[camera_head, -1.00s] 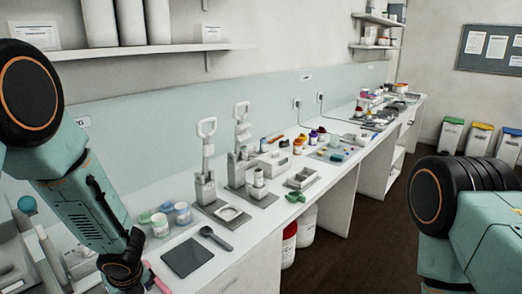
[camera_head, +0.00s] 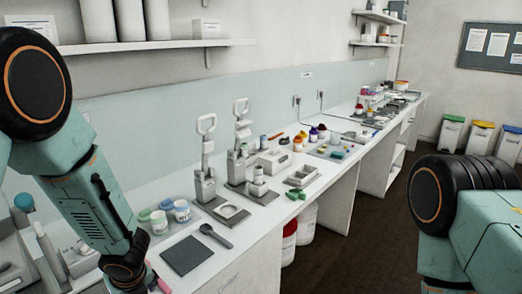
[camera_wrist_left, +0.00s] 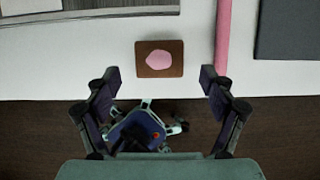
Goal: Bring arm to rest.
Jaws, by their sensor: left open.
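My left arm (camera_head: 90,205) comes in from the left in the head view and reaches down at the counter's near left end. Its gripper is hidden below the picture there. In the left wrist view my left gripper (camera_wrist_left: 157,78) is open, with its fingers wide apart and nothing between them. It is over the counter's front edge. A brown square with a pink patch (camera_wrist_left: 159,58) lies on the counter just beyond the fingertips. My right arm (camera_head: 470,205) shows at the right, away from the counter; its gripper is out of view.
A pink bar (camera_wrist_left: 223,35) and a dark slab (camera_wrist_left: 287,30) lie near the left gripper. The white counter (camera_head: 228,262) carries a black spoon (camera_head: 214,235), lidded pots (camera_head: 182,211) and two upright presses (camera_head: 205,185). Dark floor (camera_head: 345,250) is clear between counter and right arm.

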